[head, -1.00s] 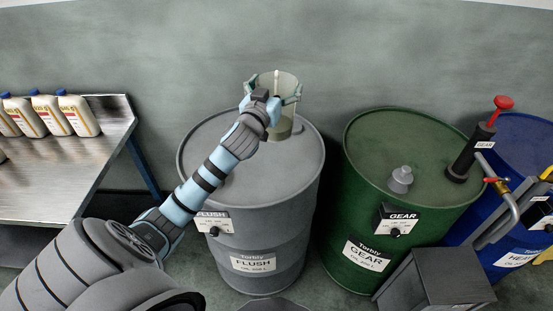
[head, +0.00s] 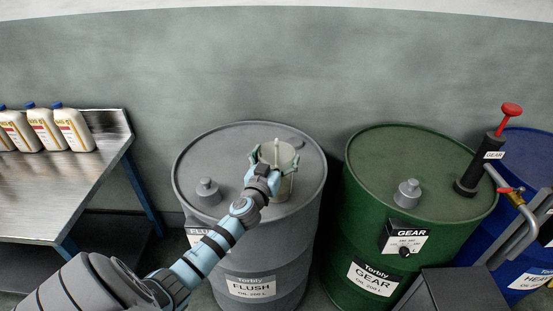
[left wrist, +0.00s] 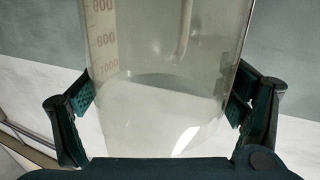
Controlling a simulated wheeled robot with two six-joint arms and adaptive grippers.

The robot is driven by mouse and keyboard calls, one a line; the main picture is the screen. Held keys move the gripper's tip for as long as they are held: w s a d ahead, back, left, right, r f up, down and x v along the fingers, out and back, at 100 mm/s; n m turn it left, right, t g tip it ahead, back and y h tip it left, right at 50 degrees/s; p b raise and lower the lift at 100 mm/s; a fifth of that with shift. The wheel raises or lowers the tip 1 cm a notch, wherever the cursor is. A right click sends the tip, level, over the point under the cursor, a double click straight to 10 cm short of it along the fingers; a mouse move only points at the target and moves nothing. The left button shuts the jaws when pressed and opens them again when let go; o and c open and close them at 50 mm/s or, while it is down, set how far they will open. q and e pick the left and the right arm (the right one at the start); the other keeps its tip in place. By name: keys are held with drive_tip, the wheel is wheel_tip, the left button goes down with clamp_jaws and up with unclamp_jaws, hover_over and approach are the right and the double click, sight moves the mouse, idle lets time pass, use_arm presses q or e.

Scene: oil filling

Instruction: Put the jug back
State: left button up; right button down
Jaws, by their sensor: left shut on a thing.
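The jug (head: 286,153) is a clear, pale measuring jug over the top of the grey FLUSH drum (head: 235,139) in the head view. I cannot tell whether its base touches the lid. My left gripper (head: 273,160) is shut around the jug, with a finger on each side. In the left wrist view the jug (left wrist: 165,60) fills the middle, upright, with a red printed scale at its left and its handle behind. The gripper pads (left wrist: 160,100) flank its wall. My right gripper is not in view.
A bung (head: 208,192) stands on the FLUSH drum, left of the jug. The green GEAR drum (head: 390,155) with a pump (head: 483,165) and the blue drum (head: 525,150) stand right. A metal table (head: 60,190) with several white bottles (head: 72,128) is left.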

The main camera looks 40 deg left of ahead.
use_arm(q)
drive_tip(key=shift+f, duration=0.1)
drive_tip(key=o, duration=1.7)
drive_tip(key=shift+r, duration=0.3)
drive_tip(key=b+v, duration=0.1)
drive_tip(key=v, duration=1.1)
drive_tip(key=shift+f+b, duration=0.1)
drive_tip(key=shift+b, duration=0.25)
